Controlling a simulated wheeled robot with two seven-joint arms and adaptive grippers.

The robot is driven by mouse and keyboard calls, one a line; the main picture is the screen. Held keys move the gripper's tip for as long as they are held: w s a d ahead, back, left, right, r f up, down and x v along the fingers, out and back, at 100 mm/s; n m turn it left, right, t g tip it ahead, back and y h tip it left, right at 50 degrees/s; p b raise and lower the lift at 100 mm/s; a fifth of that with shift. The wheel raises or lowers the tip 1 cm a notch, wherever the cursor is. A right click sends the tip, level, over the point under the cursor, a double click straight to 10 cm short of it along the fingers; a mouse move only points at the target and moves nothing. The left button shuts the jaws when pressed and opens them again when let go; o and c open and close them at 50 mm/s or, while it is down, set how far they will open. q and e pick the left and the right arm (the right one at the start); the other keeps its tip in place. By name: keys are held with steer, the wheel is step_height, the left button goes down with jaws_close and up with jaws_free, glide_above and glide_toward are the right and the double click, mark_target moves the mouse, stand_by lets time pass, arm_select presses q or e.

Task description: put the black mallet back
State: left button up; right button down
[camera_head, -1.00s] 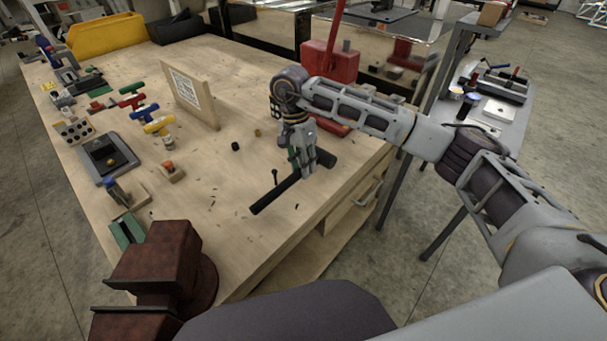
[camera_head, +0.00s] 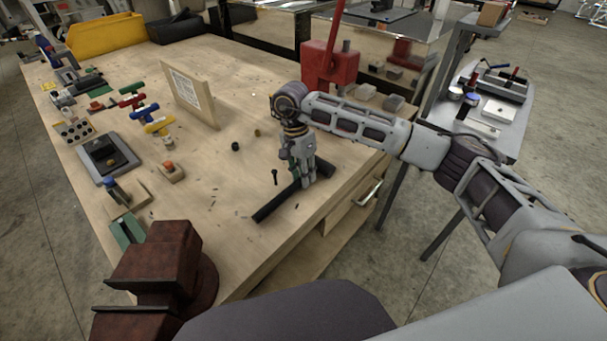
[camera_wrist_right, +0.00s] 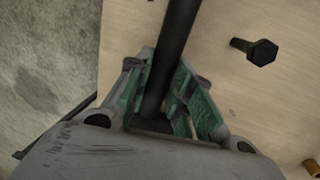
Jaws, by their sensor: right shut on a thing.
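The black mallet (camera_head: 276,205) shows as a long black bar slanting across the near right corner of the wooden bench. My right gripper (camera_head: 304,181) points down and is shut on it. In the right wrist view the black handle (camera_wrist_right: 174,45) runs between the green-padded fingers (camera_wrist_right: 165,98) and out past the top edge. The gripper hides the middle of the mallet, and which end carries the head is not clear. The mallet is low over the bench top; I cannot tell whether it touches. My left gripper is not in view.
A red press (camera_head: 330,65) stands behind my right arm.

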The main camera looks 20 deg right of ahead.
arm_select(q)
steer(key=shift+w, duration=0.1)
arm_select(e)
steer(key=c, duration=1.3)
jaws_free()
steer(key=shift+f, duration=0.1)
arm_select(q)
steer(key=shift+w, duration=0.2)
arm_select(e)
steer(key=shift+o, duration=0.2)
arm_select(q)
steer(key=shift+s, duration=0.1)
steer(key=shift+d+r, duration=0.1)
